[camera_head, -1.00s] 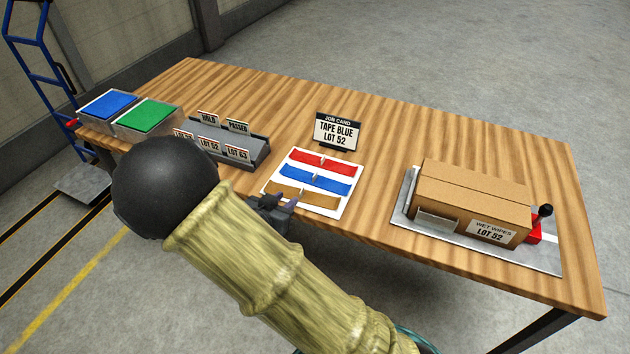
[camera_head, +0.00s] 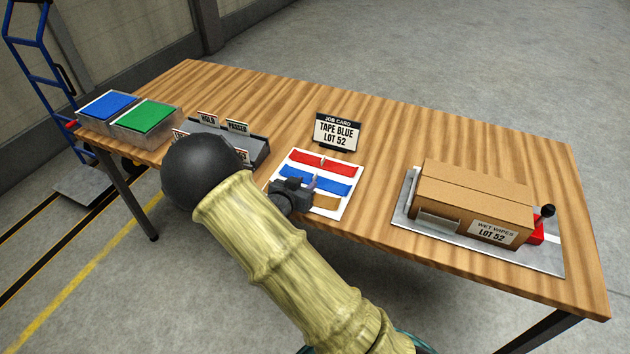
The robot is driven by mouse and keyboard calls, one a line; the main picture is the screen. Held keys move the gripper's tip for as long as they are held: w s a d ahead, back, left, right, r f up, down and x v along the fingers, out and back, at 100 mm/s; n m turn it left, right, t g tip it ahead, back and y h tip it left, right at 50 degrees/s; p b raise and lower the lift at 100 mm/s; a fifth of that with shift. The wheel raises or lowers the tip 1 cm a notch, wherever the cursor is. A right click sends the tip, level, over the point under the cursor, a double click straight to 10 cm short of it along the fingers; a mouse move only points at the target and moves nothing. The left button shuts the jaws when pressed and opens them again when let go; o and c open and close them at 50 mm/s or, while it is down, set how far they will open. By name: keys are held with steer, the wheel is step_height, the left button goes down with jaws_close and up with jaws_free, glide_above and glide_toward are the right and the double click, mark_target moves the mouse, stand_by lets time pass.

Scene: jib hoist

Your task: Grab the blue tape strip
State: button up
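The blue tape strip (camera_head: 338,186) lies in the middle of a white card (camera_head: 348,170), between a red strip (camera_head: 325,165) above and a brown strip (camera_head: 326,202) below. My gripper (camera_head: 304,184) is over the lower left part of the card, at the near edge of the blue strip. Its fingers look apart, with nothing seen held between them. The gripper covers the left part of the brown strip and some of the blue one. Whether the fingers touch the blue strip cannot be told.
A job card (camera_head: 338,132) reading "TAPE BLUE LOT 52" stands behind the strips. A cardboard box (camera_head: 470,195) on a grey plate with a red-based lever (camera_head: 538,232) is to the right. A sign rack (camera_head: 255,146) and blue and green-topped bins (camera_head: 145,118) are left.

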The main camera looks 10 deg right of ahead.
mark_target(313, 179)
steer(key=shift+f+x, duration=0.2)
steer(key=shift+x, duration=2.45)
steer(key=shift+s+a, duration=0.1)
steer(key=shift+a, duration=0.1)
jaws_close()
